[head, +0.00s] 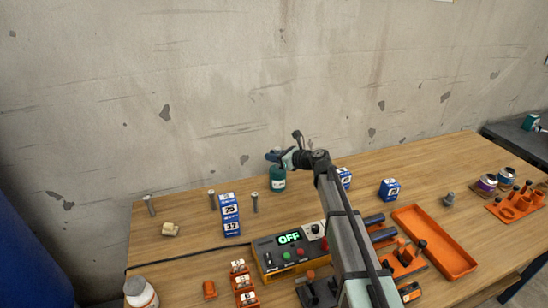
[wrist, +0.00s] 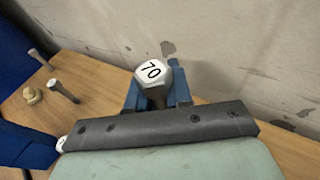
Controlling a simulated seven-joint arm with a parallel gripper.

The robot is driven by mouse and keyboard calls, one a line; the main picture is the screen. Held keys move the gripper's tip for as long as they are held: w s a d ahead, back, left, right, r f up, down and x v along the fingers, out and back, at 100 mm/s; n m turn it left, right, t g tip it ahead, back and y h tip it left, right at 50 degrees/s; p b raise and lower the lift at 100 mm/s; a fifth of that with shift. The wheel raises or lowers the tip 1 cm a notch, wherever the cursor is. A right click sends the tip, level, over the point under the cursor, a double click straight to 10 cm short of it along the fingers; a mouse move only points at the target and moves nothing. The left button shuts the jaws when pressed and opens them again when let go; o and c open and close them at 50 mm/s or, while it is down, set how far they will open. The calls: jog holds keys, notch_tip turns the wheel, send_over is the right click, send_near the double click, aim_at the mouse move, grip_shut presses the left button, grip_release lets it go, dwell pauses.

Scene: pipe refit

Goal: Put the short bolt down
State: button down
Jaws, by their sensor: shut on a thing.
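My gripper (head: 272,156) is over the back part of the wooden table, near the wall. In the wrist view its blue jaws (wrist: 157,88) are shut on the short bolt (wrist: 152,72). The bolt's pale hex head is marked 70 and faces the wrist camera. Its dark shank runs down between the jaws, and its lower end is hidden by the gripper. In the head view I cannot make out the held bolt clearly.
Bolts stand on the table at the back left (head: 150,206), middle (head: 211,200) and right (head: 255,202). A blue numbered box (head: 229,214), brass fitting (head: 170,229) and teal can (head: 277,184) are nearby. A control box reads OFF (head: 289,238). An orange tray (head: 434,242) lies right.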

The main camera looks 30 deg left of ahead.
jog(key=shift+f, duration=0.3)
jog(key=c, duration=1)
grip_release()
jog(key=shift+r, duration=0.1)
jog(key=shift+s+d+r, duration=0.1)
jog(key=shift+d, duration=0.15)
jog(key=v, duration=1.1)
jog(key=shift+d, duration=0.3)
